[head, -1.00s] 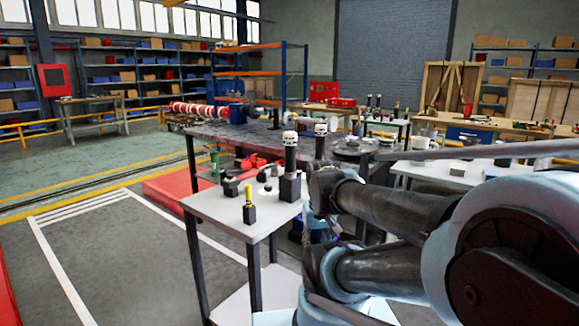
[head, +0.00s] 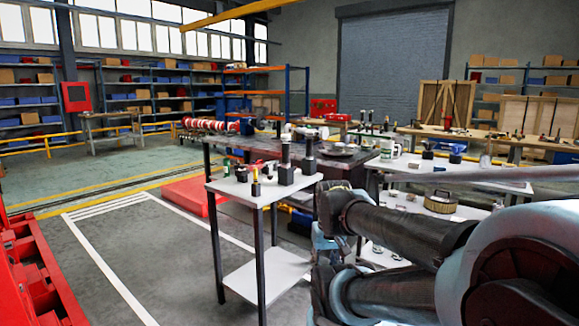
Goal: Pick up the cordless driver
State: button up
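I cannot make out the cordless driver for sure in the head view. A small white-topped table (head: 222,186) stands near the middle. On it are a tall dark tool with a pale top (head: 285,150) upright in a black block, a similar tall dark tool (head: 309,146) beside it, a small yellow-topped tool (head: 256,175) in a black block, and a few small dark items (head: 241,173). My arm reaches in from the right, its bent links just right of this table. My gripper does not show.
A dark workbench (head: 262,145) stands behind the small table. A white table with a lower shelf and several items, including a woven-looking round container (head: 441,202), is at right. Red equipment (head: 35,265) is at the left edge. Floor with white lines (head: 130,245) is clear between.

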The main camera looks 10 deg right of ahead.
aim_at(285, 139)
jog(key=k, duration=0.55)
jog(key=u, duration=0.75)
jog(key=i, duration=1.05)
